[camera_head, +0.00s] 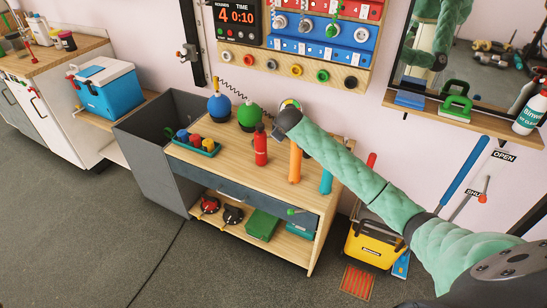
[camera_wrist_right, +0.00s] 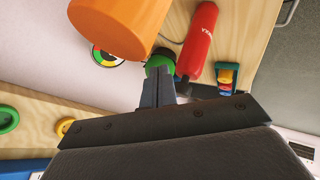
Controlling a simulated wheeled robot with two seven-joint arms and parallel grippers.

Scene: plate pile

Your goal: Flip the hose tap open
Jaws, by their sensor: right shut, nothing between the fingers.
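In the head view a thin lever with a red knob (camera_head: 482,199) is on the wall at the right, beside small OPEN (camera_head: 503,156) and SHUT (camera_head: 473,193) labels. It looks like the hose tap, but its body is too small to tell. My right arm crosses from the lower right to the back of the bench, well left of the lever. In the wrist view my right gripper (camera_wrist_right: 158,88) is shut and empty, close to a green round thing (camera_wrist_right: 158,64) and an orange cylinder (camera_wrist_right: 115,25). My left gripper is not in view.
The wooden bench (camera_head: 228,170) holds a red bottle (camera_head: 261,150), a blue ball (camera_head: 219,106), a green ball (camera_head: 249,115) and an orange cylinder (camera_head: 295,163). A yellow bucket (camera_head: 372,245) stands below the wall at the right. The floor at the front left is clear.

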